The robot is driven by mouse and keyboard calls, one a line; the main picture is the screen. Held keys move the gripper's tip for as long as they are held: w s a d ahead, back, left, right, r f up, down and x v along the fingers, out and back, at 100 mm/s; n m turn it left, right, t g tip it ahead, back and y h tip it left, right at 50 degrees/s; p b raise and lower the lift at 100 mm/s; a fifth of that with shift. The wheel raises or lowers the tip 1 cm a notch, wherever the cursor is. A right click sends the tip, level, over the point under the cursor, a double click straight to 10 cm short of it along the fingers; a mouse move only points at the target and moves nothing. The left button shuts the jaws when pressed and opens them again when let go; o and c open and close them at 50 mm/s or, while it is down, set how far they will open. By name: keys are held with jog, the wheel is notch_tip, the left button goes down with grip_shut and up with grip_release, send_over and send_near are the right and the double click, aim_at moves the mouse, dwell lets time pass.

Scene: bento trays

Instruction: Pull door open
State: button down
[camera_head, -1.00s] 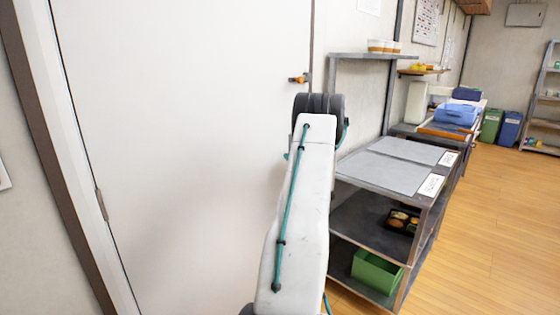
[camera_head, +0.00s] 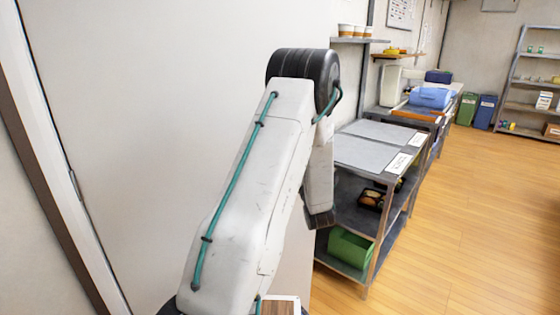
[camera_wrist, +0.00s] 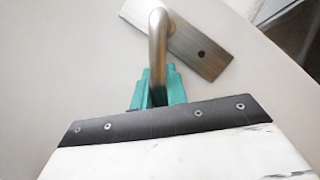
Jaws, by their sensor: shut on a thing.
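The white door (camera_head: 160,110) fills the left and middle of the head view, and its surface also shows in the wrist view (camera_wrist: 60,60). A metal lever handle (camera_wrist: 158,40) on a brushed plate (camera_wrist: 200,50) is in the upper middle of the wrist view. My gripper (camera_wrist: 160,88), with teal fingers, is shut on the handle's lever. In the head view my arm stands in front of the door and hides the handle and the gripper.
A grey shelf cart (camera_head: 375,150) stands right of the door, with a green bin (camera_head: 350,248) on its bottom shelf. Green and blue bins (camera_head: 484,112) and a shelf rack (camera_head: 530,85) are farther back. The wooden floor (camera_head: 470,200) at the right is clear.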

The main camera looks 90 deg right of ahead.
jog(key=shift+a, duration=0.1)
jog(key=c, duration=1.4)
grip_release()
jog(key=shift+s, duration=0.1)
jog(key=v, duration=0.8)
